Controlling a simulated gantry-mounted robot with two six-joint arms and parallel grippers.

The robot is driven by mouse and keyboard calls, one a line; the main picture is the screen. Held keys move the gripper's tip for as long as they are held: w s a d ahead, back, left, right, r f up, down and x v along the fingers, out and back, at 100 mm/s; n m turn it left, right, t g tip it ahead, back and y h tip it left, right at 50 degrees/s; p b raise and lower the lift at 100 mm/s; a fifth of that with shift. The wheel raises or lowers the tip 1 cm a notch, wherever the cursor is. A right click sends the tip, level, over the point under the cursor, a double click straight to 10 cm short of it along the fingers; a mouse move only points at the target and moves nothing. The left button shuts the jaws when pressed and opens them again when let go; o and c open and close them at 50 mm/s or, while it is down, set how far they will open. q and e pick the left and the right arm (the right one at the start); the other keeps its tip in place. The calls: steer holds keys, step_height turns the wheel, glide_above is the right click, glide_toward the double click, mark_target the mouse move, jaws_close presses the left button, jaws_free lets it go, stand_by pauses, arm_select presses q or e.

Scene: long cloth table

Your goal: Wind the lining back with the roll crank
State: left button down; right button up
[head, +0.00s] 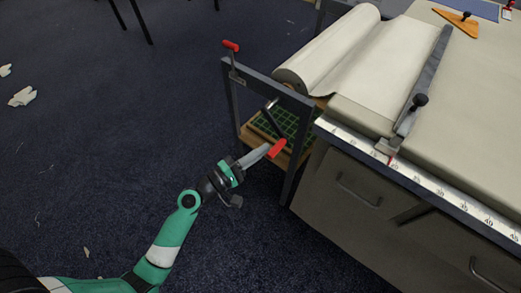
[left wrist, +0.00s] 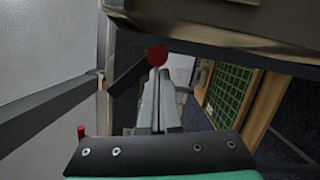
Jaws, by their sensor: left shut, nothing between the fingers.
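The cream lining roll (head: 325,50) sits in a dark metal frame (head: 262,82) at the table's end, and its loose sheet runs onto the table. The roll crank (head: 272,119) hangs from the frame, with its red handle (head: 278,149) at the lower end. My left gripper (head: 266,151) is shut and empty, its fingertips right beside the handle. In the left wrist view the red handle (left wrist: 157,55) shows just beyond the shut fingertips (left wrist: 160,78); I cannot tell if they touch. My right gripper is not in view.
A red-tipped lever (head: 231,46) rises from the frame's left corner. A green gridded board (head: 285,125) lies on the shelf below the roll. A grey bar (head: 425,85) with a black knob crosses the table (head: 470,115). Open carpet lies left, with paper scraps (head: 22,97).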

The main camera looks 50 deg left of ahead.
mark_target(269, 154)
arm_select(q)
steer(key=d+r+n, duration=0.1)
steer(key=n, duration=0.1)
steer(key=d+n+p, duration=0.1)
steer(key=n, duration=0.1)
steer(key=d+r+n+t+y, duration=0.1)
steer(key=shift+w+r+n+p, duration=0.25)
steer(key=shift+r+n+p, duration=0.05)
steer(key=shift+r+n, duration=0.1)
steer(key=shift+f, duration=0.1)
steer(key=shift+a, duration=0.1)
